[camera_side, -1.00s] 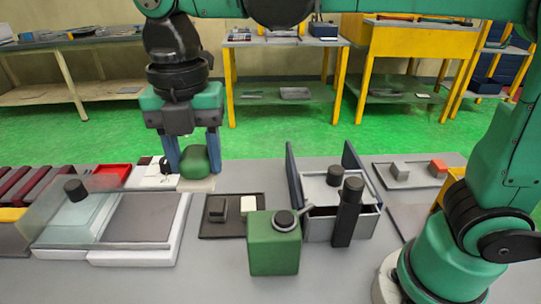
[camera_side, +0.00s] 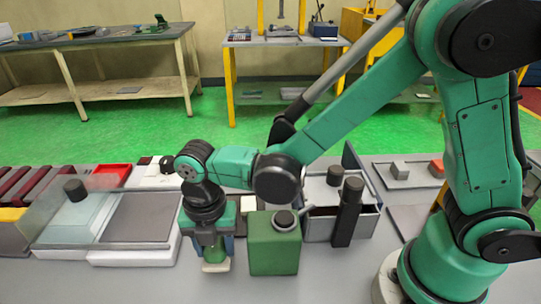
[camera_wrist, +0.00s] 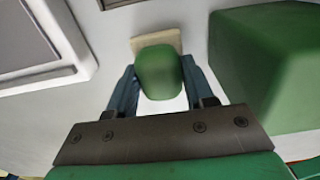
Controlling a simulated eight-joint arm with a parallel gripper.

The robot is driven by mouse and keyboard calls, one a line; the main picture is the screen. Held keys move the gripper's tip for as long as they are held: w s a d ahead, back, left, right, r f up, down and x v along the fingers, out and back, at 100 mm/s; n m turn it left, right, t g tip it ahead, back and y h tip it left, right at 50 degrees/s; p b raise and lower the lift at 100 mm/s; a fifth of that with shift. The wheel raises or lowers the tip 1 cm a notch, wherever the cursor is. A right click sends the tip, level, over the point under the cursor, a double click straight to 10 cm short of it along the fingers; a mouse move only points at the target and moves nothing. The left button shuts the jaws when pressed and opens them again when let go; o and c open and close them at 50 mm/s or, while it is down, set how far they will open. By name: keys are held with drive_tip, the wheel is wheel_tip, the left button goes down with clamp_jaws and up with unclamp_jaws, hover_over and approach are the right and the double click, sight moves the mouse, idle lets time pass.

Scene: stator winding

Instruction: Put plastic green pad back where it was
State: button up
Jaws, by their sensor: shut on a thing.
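The green pad (camera_wrist: 158,75) is a rounded green block with a flat beige plate (camera_wrist: 148,42) at its base. My gripper (camera_wrist: 160,68) is shut on the green pad, with one blue finger on each side of it. In the side view my gripper (camera_side: 213,250) points down low over the front of the grey table, just left of a green box. The beige plate (camera_side: 215,267) shows at the fingertips there. I cannot tell whether it touches the table. Most of the pad is hidden between the fingers in the side view.
The green box (camera_side: 272,252) with a dark round cap stands close to the right of my gripper. A white-edged tray (camera_side: 135,258) lies to the left. A grey bin (camera_side: 318,229) with a black cylinder stands further right. The table in front is clear.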

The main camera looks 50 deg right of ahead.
drive_tip(key=shift+f, duration=0.9)
drive_tip(key=shift+f, duration=0.1)
drive_tip(key=o, duration=1.1)
